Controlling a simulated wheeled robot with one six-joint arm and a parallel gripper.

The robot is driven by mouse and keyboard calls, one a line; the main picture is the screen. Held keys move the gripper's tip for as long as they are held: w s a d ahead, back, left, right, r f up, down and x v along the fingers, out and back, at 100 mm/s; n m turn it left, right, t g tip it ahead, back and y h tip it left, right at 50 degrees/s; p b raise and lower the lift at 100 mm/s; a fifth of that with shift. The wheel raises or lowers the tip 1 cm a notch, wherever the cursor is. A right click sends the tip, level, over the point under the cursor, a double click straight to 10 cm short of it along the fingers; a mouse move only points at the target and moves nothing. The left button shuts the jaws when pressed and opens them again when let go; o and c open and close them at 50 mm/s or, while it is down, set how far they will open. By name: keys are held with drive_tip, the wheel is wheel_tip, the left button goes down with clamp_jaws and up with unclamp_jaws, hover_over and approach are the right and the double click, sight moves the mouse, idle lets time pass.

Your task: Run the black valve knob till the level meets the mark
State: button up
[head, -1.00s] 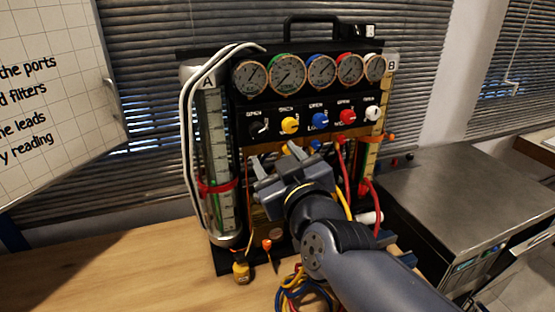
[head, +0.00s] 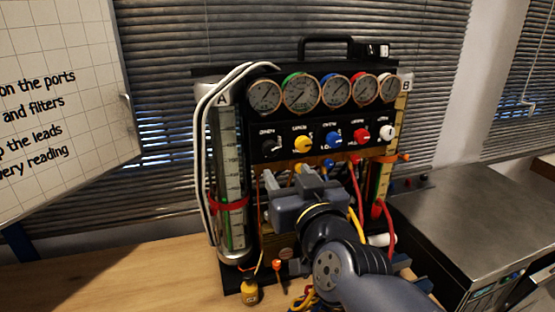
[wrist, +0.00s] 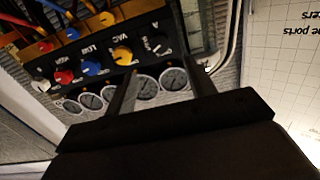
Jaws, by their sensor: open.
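The black valve knob (head: 267,148) is leftmost in the row on the rig's panel, below the gauges. It shows between my fingers in the wrist view (wrist: 157,45), where the picture is upside down. My gripper (head: 285,176) is open and empty, below the knob row in the head view, apart from the black knob. Glass tube A (head: 227,165) stands upright at the rig's left with a scale and a red band (head: 230,204) around it. Green shows low in the tube, but I cannot tell exactly where its level lies.
Yellow (head: 303,144), blue (head: 333,139), red (head: 360,132) and white (head: 387,131) knobs sit right of the black one. White hoses (head: 203,150) run beside tube A. Tube B (head: 388,150) is at right.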

sight(272, 150)
drive_tip(key=b+x, duration=0.2)
drive_tip(key=x, duration=0.8)
drive_tip(key=shift+w+a, duration=0.1)
drive_tip(key=shift+w, duration=0.25)
drive_tip(key=c, duration=1)
drive_tip(key=shift+o, duration=0.2)
drive_tip(key=shift+f+m+b, duration=0.2)
drive_tip(key=shift+m+b, duration=0.7)
drive_tip(key=shift+m, duration=0.2)
drive_tip(key=m, duration=0.3)
drive_tip(key=shift+r+b, duration=0.15)
drive_tip(key=shift+b, duration=0.2)
drive_tip(key=o, duration=1)
drive_tip(key=shift+c, duration=0.2)
drive_tip(key=shift+s, duration=0.15)
